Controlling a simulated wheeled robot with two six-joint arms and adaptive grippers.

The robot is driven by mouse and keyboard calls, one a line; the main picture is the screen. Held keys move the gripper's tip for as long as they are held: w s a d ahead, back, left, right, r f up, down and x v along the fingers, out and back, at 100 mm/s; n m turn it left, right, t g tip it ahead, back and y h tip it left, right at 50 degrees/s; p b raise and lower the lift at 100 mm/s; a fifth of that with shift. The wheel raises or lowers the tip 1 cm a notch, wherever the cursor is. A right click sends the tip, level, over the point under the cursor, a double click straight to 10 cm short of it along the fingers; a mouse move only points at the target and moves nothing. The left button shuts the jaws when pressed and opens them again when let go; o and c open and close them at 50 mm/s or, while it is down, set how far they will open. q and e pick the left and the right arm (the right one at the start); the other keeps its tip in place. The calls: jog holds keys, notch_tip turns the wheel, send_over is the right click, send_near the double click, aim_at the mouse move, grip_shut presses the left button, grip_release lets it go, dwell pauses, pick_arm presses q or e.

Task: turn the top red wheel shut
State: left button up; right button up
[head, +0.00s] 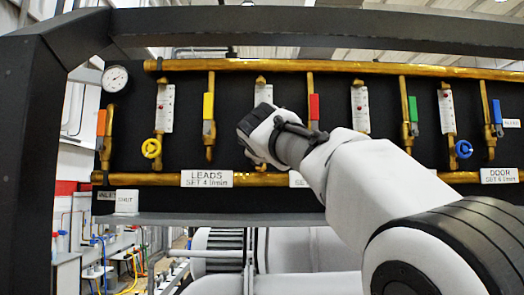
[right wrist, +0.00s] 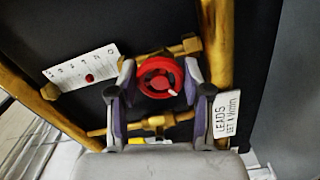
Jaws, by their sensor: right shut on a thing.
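The red wheel (right wrist: 151,67) sits on a brass valve on the dark panel in the right wrist view. It has a spoked face with a small pale mark at its lower right. My right gripper (right wrist: 158,88) has one finger on each side of it and is shut on its rim. In the head view my right gripper (head: 258,128) reaches the panel from the right and hides the red wheel and its own fingertips. My left gripper is not in view.
On the panel are a yellow wheel (head: 151,148), a blue wheel (head: 463,149) and several coloured lever handles, with a red lever (head: 313,108) just right of my gripper. Brass pipes (head: 300,67) run above and below. A LEADS label (head: 207,178) and a gauge (head: 115,79) are at left.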

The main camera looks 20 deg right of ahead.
jog(key=m, duration=0.3)
jog(key=m+b, duration=0.1)
jog(key=m, duration=0.1)
jog(key=shift+r+m, duration=0.25)
jog(key=shift+m, duration=0.05)
jog(key=m, duration=0.6)
jog(key=shift+b, duration=0.35)
jog(key=m, duration=0.6)
jog(key=shift+f+m+b, duration=0.15)
jog(key=shift+m+b, duration=0.15)
jog(key=shift+b, duration=0.05)
jog(key=m, duration=0.5)
jog(key=shift+m, duration=0.3)
jog(key=shift+f, duration=0.1)
jog(key=o, duration=1.2)
jog(key=shift+w, duration=0.1)
jog(key=shift+c, duration=0.2)
jog(key=shift+w, duration=0.1)
